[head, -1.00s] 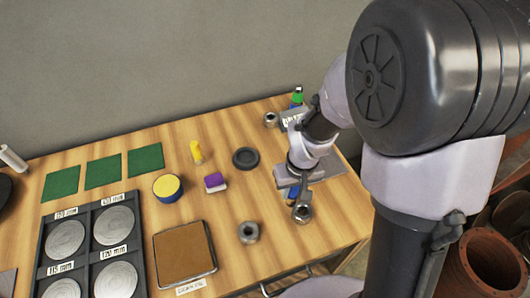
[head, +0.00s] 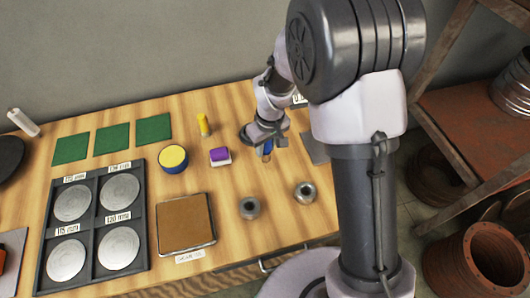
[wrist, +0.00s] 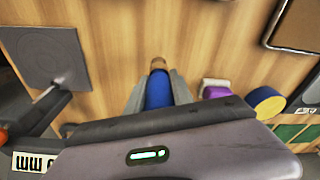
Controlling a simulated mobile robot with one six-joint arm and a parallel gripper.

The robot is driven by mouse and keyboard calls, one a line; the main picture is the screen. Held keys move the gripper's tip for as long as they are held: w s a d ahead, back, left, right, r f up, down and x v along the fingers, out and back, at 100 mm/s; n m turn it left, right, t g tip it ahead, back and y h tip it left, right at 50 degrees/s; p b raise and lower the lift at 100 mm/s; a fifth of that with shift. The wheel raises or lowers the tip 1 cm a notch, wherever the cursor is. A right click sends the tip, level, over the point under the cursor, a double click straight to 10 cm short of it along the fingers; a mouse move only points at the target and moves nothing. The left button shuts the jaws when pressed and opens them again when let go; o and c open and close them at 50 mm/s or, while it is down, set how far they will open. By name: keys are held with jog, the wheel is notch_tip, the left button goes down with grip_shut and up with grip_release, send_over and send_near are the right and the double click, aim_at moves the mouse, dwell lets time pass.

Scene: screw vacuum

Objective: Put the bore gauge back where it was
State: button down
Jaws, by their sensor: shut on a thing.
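My gripper (head: 266,144) is shut on an upright-looking blue cylinder (wrist: 158,90) with a tan tip, which I take to be the bore gauge. The blue part also shows under the gripper in the head view (head: 267,149). I cannot tell whether the held thing touches the bench.
A purple-and-white block (head: 220,156), a yellow-topped blue tub (head: 173,158) and a yellow bottle (head: 203,124) stand left of the gripper. Two metal rings (head: 250,207) lie in front. A grey mat (wrist: 45,50) lies to the right in the head view. Bare wood lies between.

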aim_at(265, 153)
jog(key=f, duration=0.1)
jog(key=f+b, duration=0.2)
jog(key=f, duration=0.1)
jog(key=shift+w, duration=0.35)
jog(key=shift+r, duration=0.25)
jog(key=shift+f, duration=0.15)
jog(key=c, duration=1.1)
grip_release()
